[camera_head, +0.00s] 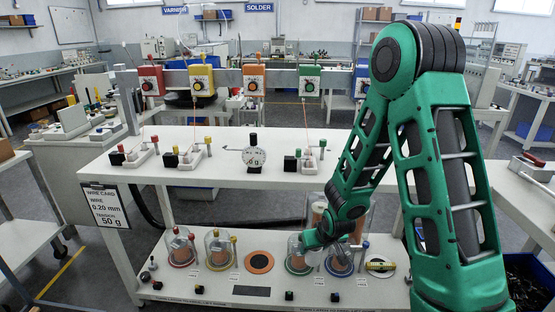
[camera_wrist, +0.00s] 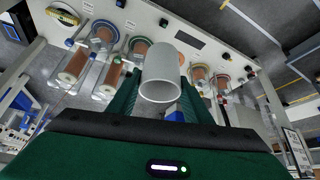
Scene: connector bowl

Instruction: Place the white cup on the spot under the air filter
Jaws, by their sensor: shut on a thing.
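The white cup (camera_wrist: 160,78) shows in the wrist view as a pale, hollow cylinder between the two dark green fingers of my gripper (camera_wrist: 164,98). The gripper is shut on it, with the cup's round rim towards the camera. In the head view my gripper (camera_head: 322,238) is low, over the lower shelf, in front of the right-hand spools; the cup is hard to make out there. An orange-ringed round spot (camera_head: 259,262) lies bare on the lower shelf, left of my gripper. I cannot pick out the air filter for certain.
Spools under clear covers stand on the lower shelf (camera_head: 225,290), left (camera_head: 180,246) and right of the bare spot. The upper shelf (camera_head: 220,172) above them carries small clamps and a dial gauge (camera_head: 254,157). Coloured tension units hang on the rail above.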

